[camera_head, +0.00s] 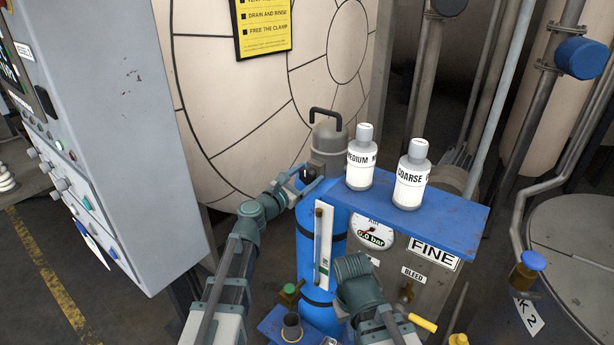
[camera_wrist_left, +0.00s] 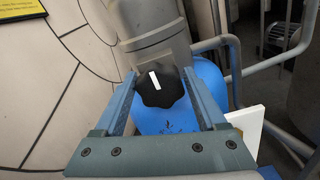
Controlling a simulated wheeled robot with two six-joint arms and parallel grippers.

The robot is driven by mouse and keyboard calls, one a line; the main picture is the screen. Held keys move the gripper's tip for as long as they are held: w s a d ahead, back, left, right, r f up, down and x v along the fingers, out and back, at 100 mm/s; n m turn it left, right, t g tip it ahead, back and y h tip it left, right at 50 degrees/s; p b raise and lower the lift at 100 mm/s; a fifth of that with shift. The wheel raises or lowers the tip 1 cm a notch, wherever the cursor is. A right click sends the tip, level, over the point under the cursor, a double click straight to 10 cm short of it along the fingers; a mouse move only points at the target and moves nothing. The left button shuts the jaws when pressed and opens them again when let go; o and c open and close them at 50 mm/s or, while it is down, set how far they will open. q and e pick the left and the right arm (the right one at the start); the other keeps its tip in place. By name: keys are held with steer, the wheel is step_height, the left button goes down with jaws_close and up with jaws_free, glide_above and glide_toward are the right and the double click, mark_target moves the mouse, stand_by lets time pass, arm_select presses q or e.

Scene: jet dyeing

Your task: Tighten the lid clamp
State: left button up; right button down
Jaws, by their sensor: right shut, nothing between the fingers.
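The lid clamp has a black knob (camera_wrist_left: 160,88) with a white mark, seen end-on in the left wrist view. It sits on a grey metal neck (camera_wrist_left: 155,45) above a blue cylinder. In the head view, the grey lid (camera_head: 328,133) with its dark handle tops the blue cylinder (camera_head: 310,240). My left gripper (camera_head: 306,180) is at the clamp. Its fingers (camera_wrist_left: 160,95) lie on either side of the knob; whether they press on it is unclear. My right gripper (camera_head: 352,268) is low in front of the blue cylinder, shut and empty; its fingertips are hard to make out.
A gauge (camera_head: 374,235) reading 0.0 bar is below. A grey control cabinet (camera_head: 120,130) stands left. A large pale round vessel (camera_head: 250,110) is behind.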

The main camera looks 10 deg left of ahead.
arm_select(q)
steer(key=c, duration=0.9)
steer(key=shift+c, duration=0.2)
steer(key=shift+m, duration=0.4)
steer(key=m, duration=0.4)
steer(key=shift+s+d+m, duration=0.1)
steer(key=shift+m, duration=0.3)
steer(key=m, duration=0.6)
steer(key=shift+f, duration=0.2)
steer(key=m, duration=0.6)
steer(key=shift+f+m+b, duration=0.1)
steer(key=shift+m+b, duration=0.2)
steer(key=shift+m, duration=0.1)
steer(key=m, duration=0.5)
steer(key=shift+f, duration=0.1)
steer(key=shift+m, duration=0.4)
